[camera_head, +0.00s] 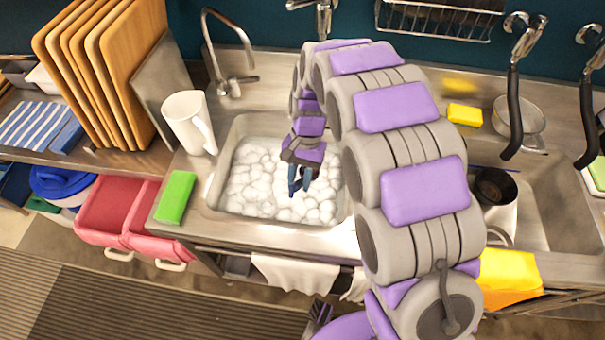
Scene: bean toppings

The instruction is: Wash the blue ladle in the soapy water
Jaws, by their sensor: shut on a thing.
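The left sink basin (213,196) is filled with white soapy foam (255,178). My gripper (298,182) points down over the right half of this basin, with its tips at the foam. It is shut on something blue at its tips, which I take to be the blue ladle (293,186). Only a small dark blue part shows there. The ladle's bowl and most of its handle cannot be made out, and I cannot tell how deep it sits in the foam.
A white pitcher (187,120) and a green sponge (175,197) stand left of the basin. A chrome faucet (225,60) rises behind it. My arm hides the middle right.

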